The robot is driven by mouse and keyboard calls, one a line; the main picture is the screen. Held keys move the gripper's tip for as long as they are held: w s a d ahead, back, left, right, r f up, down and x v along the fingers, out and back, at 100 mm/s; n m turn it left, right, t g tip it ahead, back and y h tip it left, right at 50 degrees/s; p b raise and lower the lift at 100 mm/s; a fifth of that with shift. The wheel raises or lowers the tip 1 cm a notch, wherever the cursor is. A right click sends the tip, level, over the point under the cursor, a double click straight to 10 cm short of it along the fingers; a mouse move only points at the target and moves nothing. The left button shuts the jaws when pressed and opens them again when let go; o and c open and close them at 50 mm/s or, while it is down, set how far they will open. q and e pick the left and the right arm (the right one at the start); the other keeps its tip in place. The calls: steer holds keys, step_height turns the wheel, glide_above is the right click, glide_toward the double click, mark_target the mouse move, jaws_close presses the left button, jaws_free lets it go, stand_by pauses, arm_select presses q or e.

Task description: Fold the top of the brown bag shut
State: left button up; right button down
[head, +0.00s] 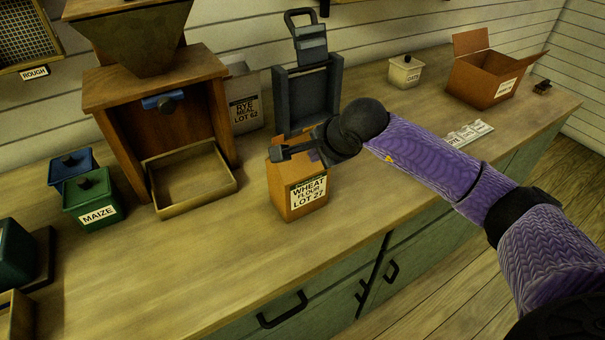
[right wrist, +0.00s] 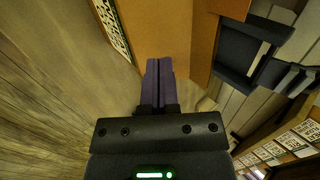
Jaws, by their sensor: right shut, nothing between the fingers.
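How the bag's top lies is partly hidden. My left gripper is not in view.
A wooden mill (head: 105,76) with a tray (head: 190,202) stands left of the bag. A "RYE MEAL LOT 62" bag (head: 243,88) and the dark frame (head: 279,102) stand behind. Green maize canister (head: 91,203) at left; open carton (head: 477,80) at far right. The counter's front is clear.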

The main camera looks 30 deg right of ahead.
steer(key=s+r, duration=0.1)
steer(key=s+r+p, duration=0.1)
steer(key=s, duration=0.1)
steer(key=s+r+p, duration=0.1)
steer(key=shift+s+d, duration=0.2)
steer(key=shift+s, duration=0.2)
